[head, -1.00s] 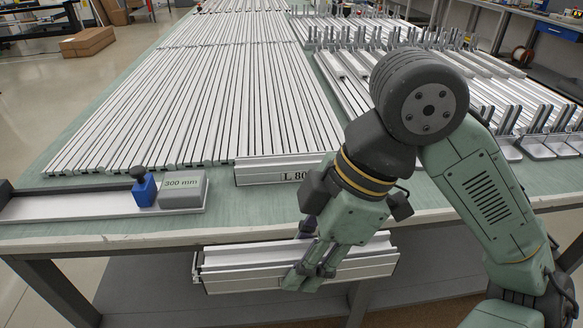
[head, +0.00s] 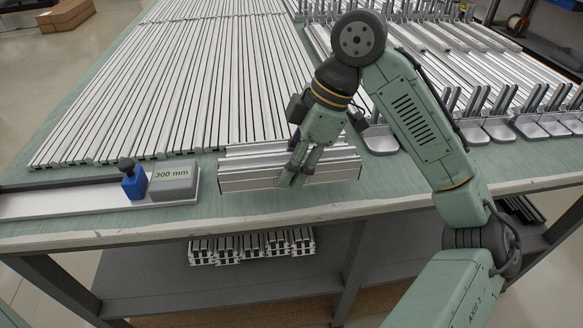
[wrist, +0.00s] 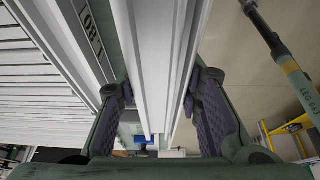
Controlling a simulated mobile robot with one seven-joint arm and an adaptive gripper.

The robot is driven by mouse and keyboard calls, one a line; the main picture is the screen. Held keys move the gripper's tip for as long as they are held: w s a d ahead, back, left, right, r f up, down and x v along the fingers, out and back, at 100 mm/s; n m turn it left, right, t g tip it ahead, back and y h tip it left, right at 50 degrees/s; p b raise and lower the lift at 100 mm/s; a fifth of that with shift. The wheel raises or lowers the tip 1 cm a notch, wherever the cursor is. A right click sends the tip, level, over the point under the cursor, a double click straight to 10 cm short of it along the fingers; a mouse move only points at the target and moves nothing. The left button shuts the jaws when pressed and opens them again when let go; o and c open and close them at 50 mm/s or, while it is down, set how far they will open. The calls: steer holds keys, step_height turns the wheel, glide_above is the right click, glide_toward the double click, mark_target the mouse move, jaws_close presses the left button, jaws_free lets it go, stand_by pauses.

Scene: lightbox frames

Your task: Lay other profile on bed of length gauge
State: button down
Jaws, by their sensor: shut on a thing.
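My gripper (head: 297,170) is shut on a short silver grooved profile (head: 245,179), held crosswise over the table's front edge area. In the wrist view the profile (wrist: 158,50) runs between the two purple-padded fingers (wrist: 165,120). The length gauge lies at the table's front left. It has a long pale bed (head: 60,204), a blue stop (head: 133,182) with a dark knob, and a grey block (head: 172,182) marked 300 mm. The held profile is just right of the gauge's right end. Whether it touches the table is unclear.
Long profiles (head: 190,80) lie in rows behind the gauge. Upright-ended brackets (head: 500,125) stand at right. Several short profiles (head: 250,247) are stacked on the shelf (head: 300,281) below. A labelled plate (wrist: 95,35) shows left of the held profile. The table's front strip (head: 100,225) is clear.

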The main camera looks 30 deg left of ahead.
steer(key=shift+w+a, duration=0.15)
steer(key=shift+w, duration=0.15)
steer(key=shift+w+a, duration=0.25)
steer(key=shift+w, duration=0.25)
step_height(320, 180, down, 3)
steer(key=shift+s+r+p, duration=0.1)
steer(key=shift+p, duration=0.35)
steer(key=shift+f, duration=0.45)
steer(key=shift+f, duration=0.1)
steer(key=c, duration=1.1)
jaws_free()
